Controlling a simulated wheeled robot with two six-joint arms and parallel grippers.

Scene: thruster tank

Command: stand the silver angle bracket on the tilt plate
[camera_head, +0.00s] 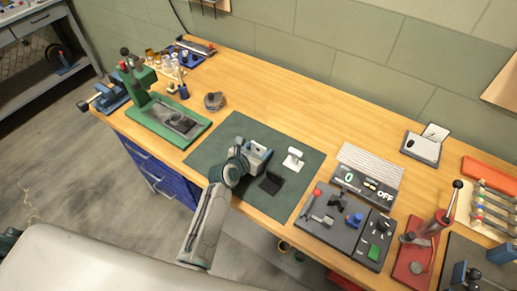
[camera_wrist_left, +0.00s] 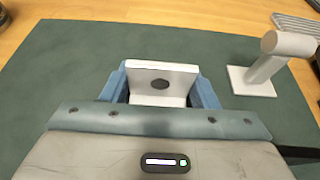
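The silver angle bracket (camera_wrist_left: 162,80) shows in the left wrist view as a pale L-shaped piece with a dark hole in its upright face. It sits between the two blue fingers of my left gripper (camera_wrist_left: 161,88), which appear to touch both its sides. In the head view my left gripper (camera_head: 255,152) is over the green mat, with the bracket mostly hidden between its fingers. I cannot tell whether the bracket touches the mat. A dark square plate (camera_head: 271,183) lies just to the right; I cannot tell whether it is the tilt plate. My right gripper is not in view.
A white post on a foot (camera_head: 293,158) stands close to the right on the green mat (camera_head: 212,151). A green press (camera_head: 168,118) stands left. A dark fixture panel (camera_head: 335,232), a display unit (camera_head: 365,178) and a red hand tool (camera_head: 425,240) crowd the right. The back middle is clear.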

